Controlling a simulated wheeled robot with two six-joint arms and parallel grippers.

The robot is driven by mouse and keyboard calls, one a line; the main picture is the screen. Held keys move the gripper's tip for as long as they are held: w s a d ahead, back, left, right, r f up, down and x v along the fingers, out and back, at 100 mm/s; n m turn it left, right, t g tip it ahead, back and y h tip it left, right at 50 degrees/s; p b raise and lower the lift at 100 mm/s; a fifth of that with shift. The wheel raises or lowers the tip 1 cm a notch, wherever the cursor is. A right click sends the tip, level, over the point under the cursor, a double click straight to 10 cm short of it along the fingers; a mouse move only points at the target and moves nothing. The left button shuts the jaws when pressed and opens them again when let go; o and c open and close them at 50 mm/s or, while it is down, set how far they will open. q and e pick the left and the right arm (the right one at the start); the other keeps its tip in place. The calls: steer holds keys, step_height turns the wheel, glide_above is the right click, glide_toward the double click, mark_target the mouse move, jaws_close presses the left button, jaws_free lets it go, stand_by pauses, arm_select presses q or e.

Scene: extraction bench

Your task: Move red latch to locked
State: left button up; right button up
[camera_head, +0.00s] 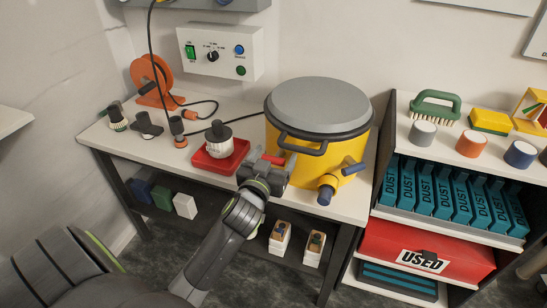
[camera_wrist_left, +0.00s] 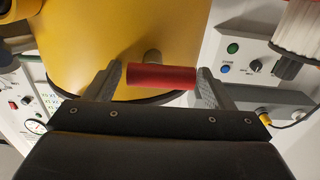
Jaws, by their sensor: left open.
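The red latch (camera_head: 273,159) is a short red bar on the front of the yellow drum (camera_head: 288,135) with a grey lid. In the head view it is partly hidden by my left gripper (camera_head: 267,168). In the left wrist view the red latch (camera_wrist_left: 160,76) is a cylinder on a stub from the yellow wall. It lies crosswise between the two fingers of my left gripper (camera_wrist_left: 160,84). The fingers are apart, one near each end of the bar; I cannot tell whether they touch it. My right gripper is not in view.
A yellow port with a blue handle (camera_head: 350,170) juts out at the drum's front right. A control box (camera_head: 222,52) hangs on the wall. Shelves with teal dust boxes (camera_head: 450,190) stand at the right.

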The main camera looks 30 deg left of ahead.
arm_select(q)
steer(key=shift+c, duration=0.2)
steer(key=c, duration=0.9)
steer(key=shift+c, duration=0.2)
